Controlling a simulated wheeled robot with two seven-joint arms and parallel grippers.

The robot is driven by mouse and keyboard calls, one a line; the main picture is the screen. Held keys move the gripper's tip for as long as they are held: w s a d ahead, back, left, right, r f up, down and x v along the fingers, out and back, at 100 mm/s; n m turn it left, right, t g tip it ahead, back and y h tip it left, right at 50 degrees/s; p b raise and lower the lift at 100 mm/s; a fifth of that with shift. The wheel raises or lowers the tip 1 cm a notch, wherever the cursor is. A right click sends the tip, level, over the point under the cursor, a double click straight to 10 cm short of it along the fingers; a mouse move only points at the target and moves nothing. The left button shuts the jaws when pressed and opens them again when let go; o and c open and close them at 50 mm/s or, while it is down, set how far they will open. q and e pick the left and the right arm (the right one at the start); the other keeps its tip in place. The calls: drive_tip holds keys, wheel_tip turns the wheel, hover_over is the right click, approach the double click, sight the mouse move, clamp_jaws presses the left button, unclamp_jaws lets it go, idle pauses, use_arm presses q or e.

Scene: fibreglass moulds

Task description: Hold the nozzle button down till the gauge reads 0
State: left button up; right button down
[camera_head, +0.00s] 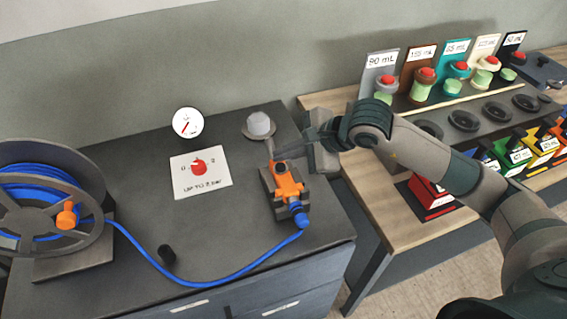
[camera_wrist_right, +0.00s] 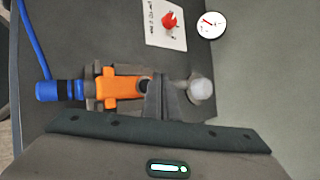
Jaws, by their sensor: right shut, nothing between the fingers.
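The orange air nozzle (camera_head: 288,182) lies on its grey holder on the dark bench top, with a blue hose at its near end. It also shows in the right wrist view (camera_wrist_right: 122,87). Its dark round button (camera_head: 281,168) is on top of the body, and shows in the right wrist view (camera_wrist_right: 145,86) beside my fingertips. My right gripper (camera_head: 287,147) is shut and empty, close to the button; I cannot tell whether it touches. The round white gauge (camera_head: 187,123) on the wall has a red needle toward the lower left; its numbers are too small to read. My left gripper is out of view.
A white card (camera_head: 201,173) with a red dial marked 0 and 2 lies on the bench. A pale dome (camera_head: 260,124) stands just beyond the nozzle. A hose reel (camera_head: 52,205) is at left. The wooden table (camera_head: 400,215) at right holds labelled dispensers and coloured boxes.

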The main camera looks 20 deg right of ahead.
sight(281, 168)
drive_tip(key=shift+w+a+r+p, duration=0.1)
drive_tip(key=shift+a+r+p, duration=0.15)
drive_tip(key=shift+r, duration=0.35)
drive_tip(key=shift+a+r+p, duration=0.15)
drive_tip(key=shift+r+p, duration=0.2)
drive_tip(key=shift+r, duration=0.25)
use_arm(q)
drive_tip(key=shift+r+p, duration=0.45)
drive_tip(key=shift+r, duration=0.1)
use_arm(e)
drive_tip(key=shift+r, duration=0.9)
